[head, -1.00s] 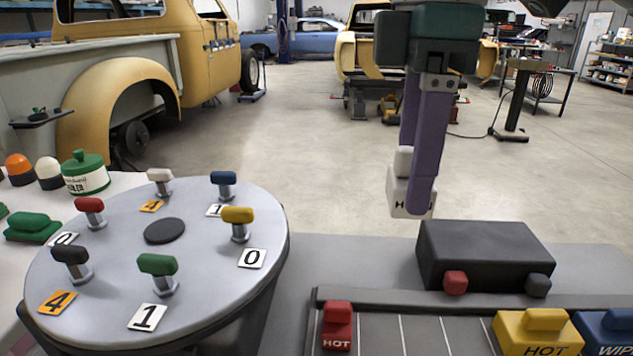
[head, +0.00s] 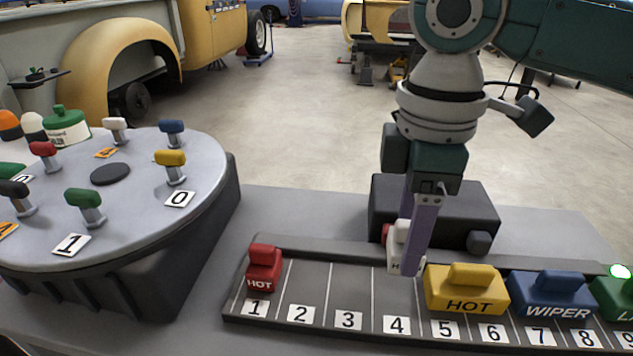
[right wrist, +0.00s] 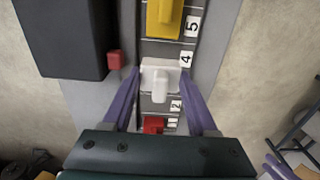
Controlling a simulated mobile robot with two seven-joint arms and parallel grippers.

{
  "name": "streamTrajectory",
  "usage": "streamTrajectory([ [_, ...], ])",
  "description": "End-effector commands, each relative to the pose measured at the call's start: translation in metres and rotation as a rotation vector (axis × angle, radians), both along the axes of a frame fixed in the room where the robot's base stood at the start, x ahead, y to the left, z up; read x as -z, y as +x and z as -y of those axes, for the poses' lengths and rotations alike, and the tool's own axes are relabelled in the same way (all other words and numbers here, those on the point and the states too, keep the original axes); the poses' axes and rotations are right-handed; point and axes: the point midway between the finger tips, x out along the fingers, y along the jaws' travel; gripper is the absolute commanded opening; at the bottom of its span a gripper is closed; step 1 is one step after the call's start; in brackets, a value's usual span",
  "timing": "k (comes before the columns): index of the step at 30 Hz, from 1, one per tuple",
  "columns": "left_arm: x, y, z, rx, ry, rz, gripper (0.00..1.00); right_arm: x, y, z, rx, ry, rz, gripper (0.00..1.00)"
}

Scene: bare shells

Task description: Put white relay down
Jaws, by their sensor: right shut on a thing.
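The white relay (head: 397,247) is held between the purple fingers of my right gripper (head: 411,268), which is shut on it. In the head view it is over the back part of the numbered rail (head: 330,285), around slot 4, left of the yellow HOT relay (head: 467,290). In the right wrist view the white relay (right wrist: 159,76) lies across the rail between the fingers, beside the 4 label. The fingers hide part of it, and I cannot tell whether it touches the rail. Purple finger-like parts, apparently my left gripper (right wrist: 279,166), show at that view's lower right corner.
A red HOT relay (head: 264,270) sits in slot 1, and a blue WIPER relay (head: 550,295) is right of the yellow one. A dark box (head: 450,205) stands close behind the rail. A round stand (head: 140,230) with coloured handles is at the left.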

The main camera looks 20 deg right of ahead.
Motion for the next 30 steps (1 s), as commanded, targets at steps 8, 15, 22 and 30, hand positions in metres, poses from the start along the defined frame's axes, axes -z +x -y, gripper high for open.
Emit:
streamTrajectory([
  [8,0.007,0.000,0.000,0.000,0.000,0.001,0.50,0.026,0.000,0.000,0.000,0.001,-0.001,0.00],
  [15,0.015,0.000,0.000,0.000,-0.001,0.001,0.50,0.058,0.000,0.000,0.000,0.000,0.000,0.00],
  [22,0.014,0.000,0.002,-0.003,-0.007,0.001,0.50,0.057,0.000,0.000,-0.001,0.000,0.001,0.00],
  [30,0.014,0.001,0.003,-0.006,-0.011,0.001,0.50,0.060,0.000,0.000,-0.001,0.001,0.001,0.76],
])
